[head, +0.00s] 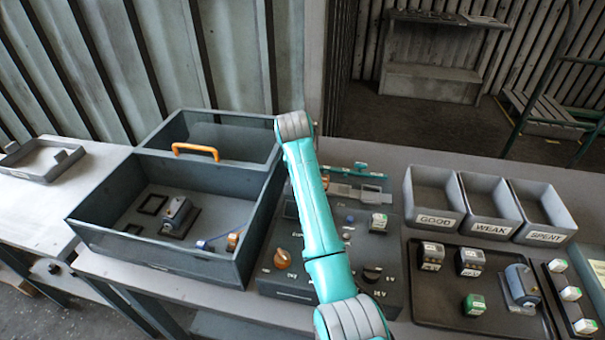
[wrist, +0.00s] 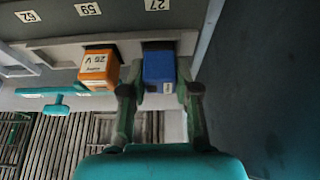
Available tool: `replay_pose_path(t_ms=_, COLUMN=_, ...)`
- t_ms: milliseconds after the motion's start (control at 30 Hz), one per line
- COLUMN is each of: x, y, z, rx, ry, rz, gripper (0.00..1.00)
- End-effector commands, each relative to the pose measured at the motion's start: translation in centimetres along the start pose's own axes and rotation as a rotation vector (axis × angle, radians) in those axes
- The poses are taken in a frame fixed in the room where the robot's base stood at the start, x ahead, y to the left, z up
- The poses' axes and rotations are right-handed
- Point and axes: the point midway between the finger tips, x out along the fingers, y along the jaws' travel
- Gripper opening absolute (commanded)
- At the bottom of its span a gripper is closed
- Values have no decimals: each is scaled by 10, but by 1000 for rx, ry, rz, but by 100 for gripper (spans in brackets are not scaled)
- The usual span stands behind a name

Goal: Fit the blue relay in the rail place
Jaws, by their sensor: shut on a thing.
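The blue relay (wrist: 158,66) is in the wrist view, between the fingers of my gripper (wrist: 156,90), which is shut on it. The relay's far end meets a dark place on the pale rail (wrist: 58,50), under the label 27 (wrist: 156,4). I cannot tell whether it is fully seated. An orange relay (wrist: 99,69) sits in the rail just left of it, under the label 59 (wrist: 88,9), with a small gap between. In the head view my arm hides part of the bench, and my gripper and the blue relay are out of sight.
A teal lever (wrist: 58,102) stands out left of the orange relay. A dark panel (wrist: 270,90) fills the right. In the head view, the bench holds an open grey housing (head: 165,258), a test box (head: 285,284), labelled bins (head: 437,222) and a black tray (head: 435,311).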

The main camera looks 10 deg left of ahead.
Motion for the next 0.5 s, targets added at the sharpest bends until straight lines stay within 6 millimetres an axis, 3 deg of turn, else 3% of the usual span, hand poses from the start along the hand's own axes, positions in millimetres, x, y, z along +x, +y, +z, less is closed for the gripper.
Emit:
replay_pose_path(t_ms=300, x=5, y=0, z=2, rx=0, ry=0, rz=0, gripper=8)
replay_pose_path(t_ms=333, x=5, y=0, z=2, rx=0, ry=0, rz=0, gripper=38)
replay_pose_path(t_ms=400, x=5, y=0, z=2, rx=0, ry=0, rz=0, gripper=55)
replay_pose_path(t_ms=500, x=5, y=0, z=2, rx=0, ry=0, rz=0, gripper=60)
